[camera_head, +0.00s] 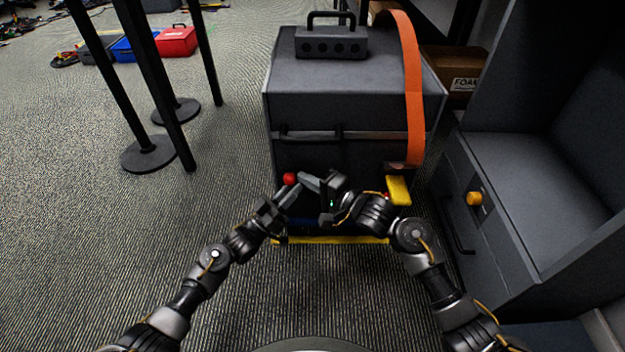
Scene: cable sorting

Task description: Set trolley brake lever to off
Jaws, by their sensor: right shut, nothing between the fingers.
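The trolley's yellow front edge (345,240) shows low down, under a large dark grey case. A red ball knob (290,179) stands at the front left of the trolley; it looks like the brake lever's knob, but its shaft is hidden behind my grippers. My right gripper (304,178) is shut and empty, its tips pointing left close to the right side of the knob. I cannot tell whether they touch. My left gripper (288,196) is just below the knob; its finger opening is unclear. No on or off marking is readable.
The grey case (355,95) carries an orange strap (412,80) and a handled box (331,42). A yellow block (398,190) is at the trolley's right. A grey cabinet (510,220) stands close on the right. Black posts (165,90) stand left; floor between is clear.

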